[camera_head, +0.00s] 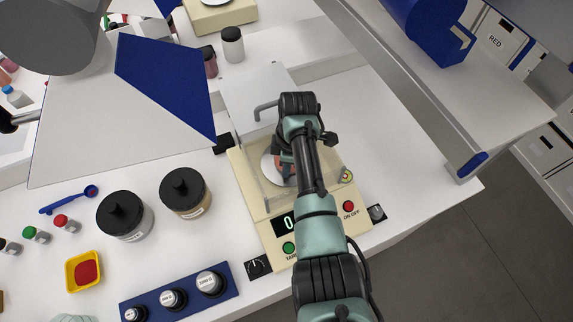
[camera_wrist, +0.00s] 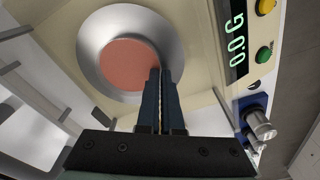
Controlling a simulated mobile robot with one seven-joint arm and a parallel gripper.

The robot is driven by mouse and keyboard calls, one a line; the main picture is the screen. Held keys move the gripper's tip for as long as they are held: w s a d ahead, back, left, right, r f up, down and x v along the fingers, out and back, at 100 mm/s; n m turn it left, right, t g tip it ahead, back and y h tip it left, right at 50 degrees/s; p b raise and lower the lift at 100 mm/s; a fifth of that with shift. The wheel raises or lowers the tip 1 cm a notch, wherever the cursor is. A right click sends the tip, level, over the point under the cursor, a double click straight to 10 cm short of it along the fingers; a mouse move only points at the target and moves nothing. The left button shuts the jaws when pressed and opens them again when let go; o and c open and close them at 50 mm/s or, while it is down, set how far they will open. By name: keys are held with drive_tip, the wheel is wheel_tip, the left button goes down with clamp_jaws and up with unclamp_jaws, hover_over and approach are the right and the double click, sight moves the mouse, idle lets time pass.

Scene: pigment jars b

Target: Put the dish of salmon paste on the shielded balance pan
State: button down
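The balance (camera_head: 262,222) is a cream box with a clear shield around its round metal pan. The pan (camera_head: 268,172) shows left of my gripper; in the wrist view it is a silver disc (camera_wrist: 92,45). The round dish of salmon paste (camera_wrist: 128,62) appears over the pan, inside its outline. A little salmon colour shows in the head view (camera_head: 279,157), mostly hidden by my arm. My gripper (camera_wrist: 160,72) points down inside the shield, its fingers nearly together at the dish's rim. I cannot tell whether the dish touches the pan. The display (camera_wrist: 237,43) reads 0.0.
Two black-lidded jars (camera_head: 122,216) (camera_head: 185,192) stand left of the balance. A yellow dish of red paste (camera_head: 84,271) and a blue weight rack (camera_head: 180,295) are at the front left. A blue-and-white panel (camera_head: 125,110) overhangs the left. A metal rail (camera_head: 400,85) runs along the right.

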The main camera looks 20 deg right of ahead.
drive_tip(key=shift+w, duration=0.1)
drive_tip(key=shift+f, duration=0.2)
drive_tip(key=c, duration=1.1)
unclamp_jaws()
drive_tip(key=shift+r, duration=0.1)
drive_tip(key=shift+r, duration=0.1)
drive_tip(key=r+b, duration=0.1)
drive_tip(key=r, duration=0.3)
drive_tip(key=r+b, duration=0.1)
drive_tip(key=r, duration=0.3)
drive_tip(key=d+r, duration=0.1)
drive_tip(key=r, duration=0.3)
drive_tip(key=shift+s+b, duration=0.25)
drive_tip(key=shift+b, duration=0.15)
drive_tip(key=shift+f, duration=0.1)
